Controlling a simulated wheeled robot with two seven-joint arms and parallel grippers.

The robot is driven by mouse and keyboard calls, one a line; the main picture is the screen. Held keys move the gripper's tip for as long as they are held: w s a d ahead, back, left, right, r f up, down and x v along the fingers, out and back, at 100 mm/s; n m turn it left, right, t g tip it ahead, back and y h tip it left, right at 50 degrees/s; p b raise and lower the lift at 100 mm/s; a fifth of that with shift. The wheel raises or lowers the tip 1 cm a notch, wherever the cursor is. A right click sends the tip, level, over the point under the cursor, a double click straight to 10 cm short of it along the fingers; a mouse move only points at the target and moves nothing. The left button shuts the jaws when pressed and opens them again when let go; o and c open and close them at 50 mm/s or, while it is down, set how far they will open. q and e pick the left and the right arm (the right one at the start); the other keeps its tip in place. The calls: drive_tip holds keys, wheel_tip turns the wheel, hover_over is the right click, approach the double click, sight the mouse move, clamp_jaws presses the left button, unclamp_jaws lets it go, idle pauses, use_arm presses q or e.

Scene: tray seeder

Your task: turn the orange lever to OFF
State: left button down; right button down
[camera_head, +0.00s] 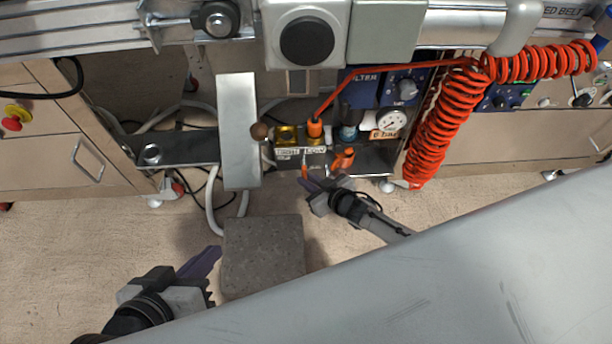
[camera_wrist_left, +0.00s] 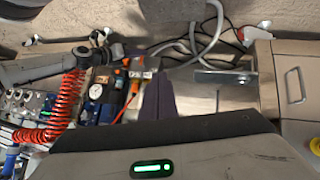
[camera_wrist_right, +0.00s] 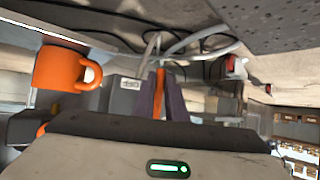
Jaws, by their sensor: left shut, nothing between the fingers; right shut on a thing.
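The orange lever (camera_head: 305,171) hangs below a labelled block (camera_head: 302,151) in the head view. My right gripper (camera_head: 309,184) is at it, with its dark purple fingers shut on the lever. In the right wrist view the lever is a thin orange strip (camera_wrist_right: 160,79) between the fingers (camera_wrist_right: 161,98). The lettering on the block is too small to read. My left gripper (camera_head: 206,262) is shut and empty, low at the left over the floor, well apart from the lever. Its closed fingers also show in the left wrist view (camera_wrist_left: 159,98).
A red coiled hose (camera_head: 447,120) and a pressure gauge (camera_head: 391,121) are further right. A grey block (camera_head: 263,252) stands on the floor between my grippers.

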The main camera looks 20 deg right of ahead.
drive_tip(key=c, duration=2.1)
unclamp_jaws()
